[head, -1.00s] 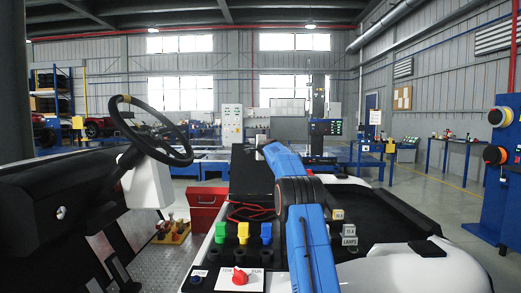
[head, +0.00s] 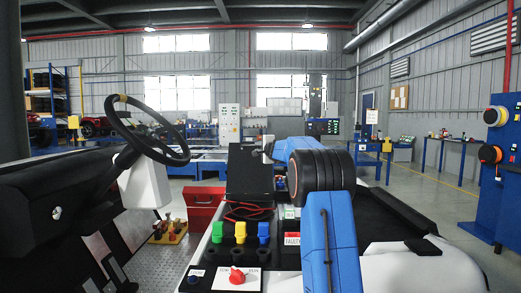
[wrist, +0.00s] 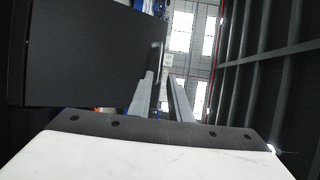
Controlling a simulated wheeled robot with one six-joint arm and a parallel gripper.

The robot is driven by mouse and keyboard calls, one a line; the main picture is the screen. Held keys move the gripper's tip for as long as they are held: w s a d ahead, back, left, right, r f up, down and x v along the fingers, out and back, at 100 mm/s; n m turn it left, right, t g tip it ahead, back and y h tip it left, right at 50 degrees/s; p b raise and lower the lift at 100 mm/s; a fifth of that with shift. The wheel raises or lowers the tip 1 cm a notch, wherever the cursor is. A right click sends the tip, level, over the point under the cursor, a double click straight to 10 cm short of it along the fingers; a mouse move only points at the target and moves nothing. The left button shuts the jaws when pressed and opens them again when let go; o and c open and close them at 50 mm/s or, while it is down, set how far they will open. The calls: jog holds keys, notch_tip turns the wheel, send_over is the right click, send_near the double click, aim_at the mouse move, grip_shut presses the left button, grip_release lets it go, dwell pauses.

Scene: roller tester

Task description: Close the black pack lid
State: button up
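The black pack lid (head: 250,170) shows in the head view as a dark upright panel beyond the coloured plugs. In the wrist view a large black panel (wrist: 80,55), which looks like the lid, fills the upper left. A thin pale handle (wrist: 157,52) stands at its right edge. My gripper (wrist: 162,82) points toward the handle, with its two grey fingers apart and nothing seen between them. The fingertips appear just below the handle in the picture; I cannot tell the distance.
Green, blue and yellow plugs (head: 240,232) and a red knob (head: 237,275) are on the console in front. A red toolbox (head: 204,208) stands left of the lid. A steering wheel (head: 150,130) is at the left. A black recessed tray (head: 385,215) lies to the right.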

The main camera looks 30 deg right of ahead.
jog(key=shift+v, duration=1.25)
jog(key=c, duration=0.4)
jog(key=d+f+g+h, duration=0.1)
jog(key=f, duration=0.2)
jog(key=d+f+n+g+h, duration=0.1)
jog(key=f, duration=0.1)
jog(key=d+f+g+h, duration=0.1)
jog(key=f, duration=0.2)
jog(key=shift+w+d+f+n, duration=0.25)
jog(key=shift+w+f+n, duration=0.05)
jog(key=shift+w+f, duration=0.05)
grip_shut()
jog(key=d+f+n+g+h, duration=0.2)
jog(key=d+f+h, duration=0.1)
jog(key=h, duration=0.1)
jog(key=w+a+r+n+t+h, duration=0.3)
jog(key=a+r+n+t, duration=0.55)
jog(key=a+n, duration=0.2)
jog(key=w+d+r, duration=0.2)
jog(key=w+d, duration=0.3)
jog(key=w, duration=0.4)
jog(key=shift+w+d, duration=0.3)
jog(key=shift+d, duration=0.1)
